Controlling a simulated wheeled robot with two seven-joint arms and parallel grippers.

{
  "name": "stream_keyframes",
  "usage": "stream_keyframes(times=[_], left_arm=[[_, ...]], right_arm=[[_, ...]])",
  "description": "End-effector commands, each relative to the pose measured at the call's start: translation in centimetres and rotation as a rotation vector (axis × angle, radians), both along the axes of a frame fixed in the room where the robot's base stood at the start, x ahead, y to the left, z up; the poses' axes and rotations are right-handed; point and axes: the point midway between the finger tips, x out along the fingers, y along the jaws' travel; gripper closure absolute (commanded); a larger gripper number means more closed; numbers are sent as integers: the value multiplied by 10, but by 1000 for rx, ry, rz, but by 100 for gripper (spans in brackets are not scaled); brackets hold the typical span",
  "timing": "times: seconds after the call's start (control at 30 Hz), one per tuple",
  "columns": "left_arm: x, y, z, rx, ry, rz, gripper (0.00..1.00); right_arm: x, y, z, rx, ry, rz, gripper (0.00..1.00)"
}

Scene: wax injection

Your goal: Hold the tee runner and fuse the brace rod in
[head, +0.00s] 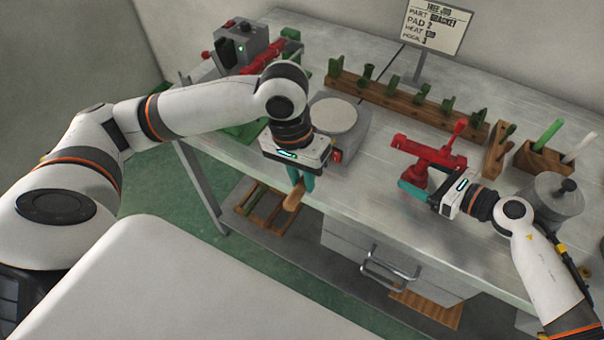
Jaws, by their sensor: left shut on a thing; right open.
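A red tee-shaped piece (430,152), which looks like the tee runner, stands at the right of the bench with a short upright knob at its far end. My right gripper (413,190) is open at its near side; I cannot tell whether its teal fingers touch it. My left gripper (300,180) is shut on a wooden-handled tool (293,200), held in front of the bench's front edge. A green rod (549,132) and a pale rod (579,147) stand tilted in a wooden block; I cannot tell which is the brace rod.
A wooden rack (395,101) with several green pieces lies along the back. A grey hotplate-like unit (338,117) stands behind my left gripper. The bench (375,215) is clear between the grippers.

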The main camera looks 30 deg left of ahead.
Motion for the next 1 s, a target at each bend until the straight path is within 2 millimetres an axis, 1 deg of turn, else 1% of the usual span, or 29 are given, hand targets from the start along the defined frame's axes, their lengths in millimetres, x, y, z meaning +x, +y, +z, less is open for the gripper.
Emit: stream_keyframes(times=[0.1,0.27,0.3,0.37,0.4,0.53,0.6,0.67,0.77,0.8,0.87,0.9,1.0], left_arm=[[0,0,0,0,0,0,100],[0,0,0,0,0,0,100],[0,0,0,0,-1,0,100],[0,0,0,0,0,0,100],[0,0,0,0,0,0,100],[1,-1,1,-1,0,-1,100],[2,-8,3,-3,2,-3,100],[5,-19,7,-4,5,-5,100],[10,-49,20,-5,19,-12,100],[12,-64,27,-5,29,-15,100],[14,-89,39,-4,43,-21,100],[13,-104,46,-3,55,-26,100],[10,-140,65,0,82,-37,100]], right_arm=[[0,0,0,0,0,0,21],[0,0,0,0,0,0,47],[0,0,0,0,0,0,54],[0,0,0,0,0,1,63],[0,0,0,0,0,0,67],[0,0,0,0,1,0,67],[0,0,0,0,1,0,67],[0,0,0,0,1,0,67],[0,0,0,0,1,1,67],[0,0,0,0,1,1,67],[0,0,0,0,0,1,67],[0,0,0,0,0,1,67],[0,0,0,0,1,0,67]])
